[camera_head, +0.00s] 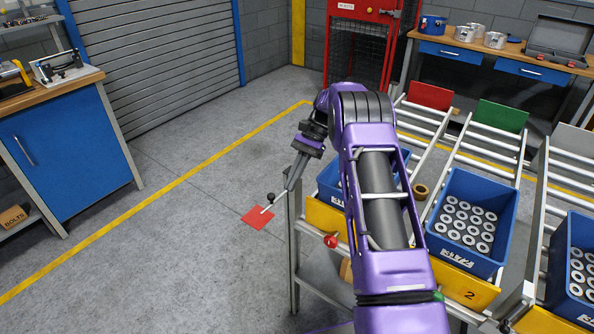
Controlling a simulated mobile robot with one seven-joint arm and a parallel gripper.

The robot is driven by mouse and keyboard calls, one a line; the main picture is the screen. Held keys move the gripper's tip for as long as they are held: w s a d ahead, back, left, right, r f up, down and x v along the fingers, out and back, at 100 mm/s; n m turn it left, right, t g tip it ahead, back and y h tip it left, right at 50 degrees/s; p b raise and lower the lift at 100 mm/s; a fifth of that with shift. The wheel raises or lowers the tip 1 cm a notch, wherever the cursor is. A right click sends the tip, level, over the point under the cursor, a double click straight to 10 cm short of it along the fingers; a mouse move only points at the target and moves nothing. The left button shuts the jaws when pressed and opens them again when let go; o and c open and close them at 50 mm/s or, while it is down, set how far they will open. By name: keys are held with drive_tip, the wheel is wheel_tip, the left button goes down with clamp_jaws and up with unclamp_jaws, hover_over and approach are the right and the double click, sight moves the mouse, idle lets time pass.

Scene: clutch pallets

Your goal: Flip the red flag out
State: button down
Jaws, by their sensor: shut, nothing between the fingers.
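The red flag (258,218) is a small flat red square at the left side of the rack. It sticks out to the left of the rack's front post, over the grey floor. A pale rod and a small black ball (271,197) show at its upper right edge. My gripper (287,187) points down just right of the ball, by the top of the post. Its fingers are thin and look closed, with nothing seen between them. I cannot tell whether the fingertips touch the ball or the rod.
My purple arm crosses the rack and hides part of the left blue bin (332,181). Another blue bin (467,222) holds several metal rings. A red knob (331,241) sits below the left yellow front. A blue cabinet (70,155) stands left. Floor between is clear.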

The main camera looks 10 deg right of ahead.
drive_tip(key=shift+v, duration=1.8)
drive_tip(key=shift+a, duration=0.1)
